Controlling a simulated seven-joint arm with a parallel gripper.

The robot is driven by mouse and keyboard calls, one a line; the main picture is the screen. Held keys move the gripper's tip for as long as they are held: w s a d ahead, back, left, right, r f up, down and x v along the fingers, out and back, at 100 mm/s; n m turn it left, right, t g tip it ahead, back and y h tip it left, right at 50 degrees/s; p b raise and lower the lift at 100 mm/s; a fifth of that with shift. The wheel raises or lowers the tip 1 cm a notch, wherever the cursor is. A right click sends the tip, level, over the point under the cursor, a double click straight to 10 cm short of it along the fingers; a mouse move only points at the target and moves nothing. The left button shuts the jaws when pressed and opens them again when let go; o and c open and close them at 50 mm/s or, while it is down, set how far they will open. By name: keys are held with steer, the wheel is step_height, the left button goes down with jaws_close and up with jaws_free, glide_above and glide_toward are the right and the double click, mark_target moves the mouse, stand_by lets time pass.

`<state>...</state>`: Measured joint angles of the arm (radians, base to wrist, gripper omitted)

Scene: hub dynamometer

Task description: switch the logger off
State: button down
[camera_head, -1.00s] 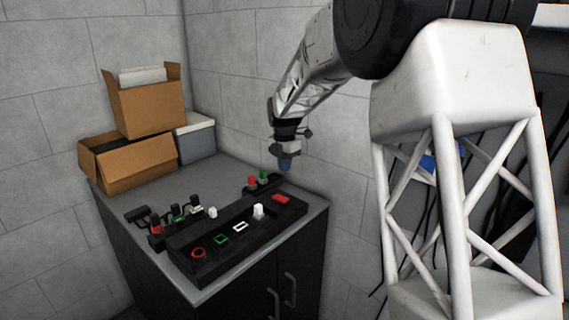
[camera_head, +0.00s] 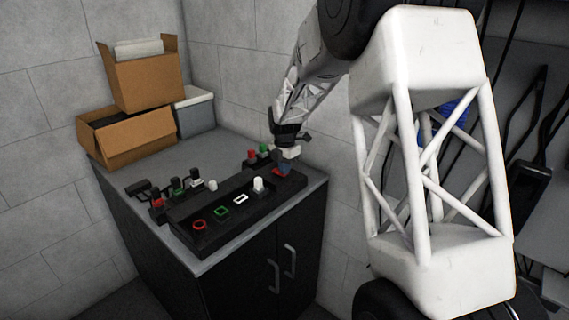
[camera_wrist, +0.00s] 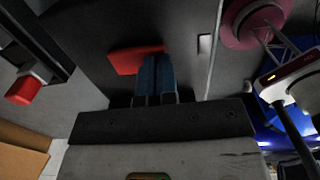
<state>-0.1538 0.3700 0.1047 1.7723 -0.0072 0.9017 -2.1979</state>
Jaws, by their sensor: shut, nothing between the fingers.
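The black control panel (camera_head: 212,240) lies along the front of the cabinet top. I can read no label that names the logger. The panel carries a red ring (camera_head: 199,225), a green square (camera_head: 221,212), a white square (camera_head: 241,199), a white knob (camera_head: 259,186) and, at its right end, a flat red switch (camera_head: 276,171). My gripper (camera_head: 285,169) is shut and empty, with its blue fingertips right at the red switch. In the wrist view the fingertips (camera_wrist: 156,62) overlap the edge of the red switch (camera_wrist: 130,59). I cannot tell whether they touch it.
Behind the panel stands a small box with a red button (camera_head: 252,154) and a green button (camera_head: 264,149). Several small levers (camera_head: 178,190) stand at the left. Cardboard boxes (camera_head: 130,140) and a grey bin (camera_head: 196,115) fill the back left. The cabinet's middle top is clear.

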steer(key=shift+f, duration=0.1)
stand_by(0.3)
steer(key=shift+s+f, duration=0.1)
steer(key=shift+f, duration=0.05)
steer(key=shift+y, duration=0.3)
steer(key=shift+r, duration=0.2)
steer(key=shift+r, duration=0.6)
steer(key=shift+r, duration=0.15)
step_height(320, 180, up, 14)
steer(key=s+d, duration=0.1)
steer(key=d, duration=0.1)
steer(key=shift+s+f, duration=0.25)
steer(key=shift+s, duration=0.15)
